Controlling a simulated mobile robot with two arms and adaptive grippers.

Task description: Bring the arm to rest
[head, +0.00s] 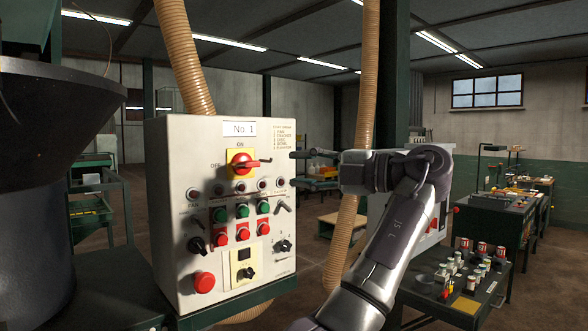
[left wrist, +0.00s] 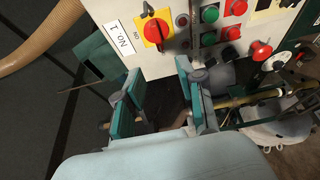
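My left arm reaches up from the bottom of the head view and bends left. Its gripper (head: 300,155) points at the right edge of the control box (head: 170,235), close to it; whether they touch cannot be told. In the left wrist view the gripper (left wrist: 160,85) has its two teal-padded fingers spread apart, with only dark floor visible between them. The box's red rotary switch (head: 242,163) on a yellow plate shows beyond the fingers in the left wrist view (left wrist: 156,30). My right gripper is in neither view.
A large dark hopper (head: 40,190) stands left of the box. A ribbed tan hose (head: 358,130) hangs behind my arm. A bench (head: 460,290) with jars and small parts is at lower right. Workbenches (head: 500,205) stand further back right.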

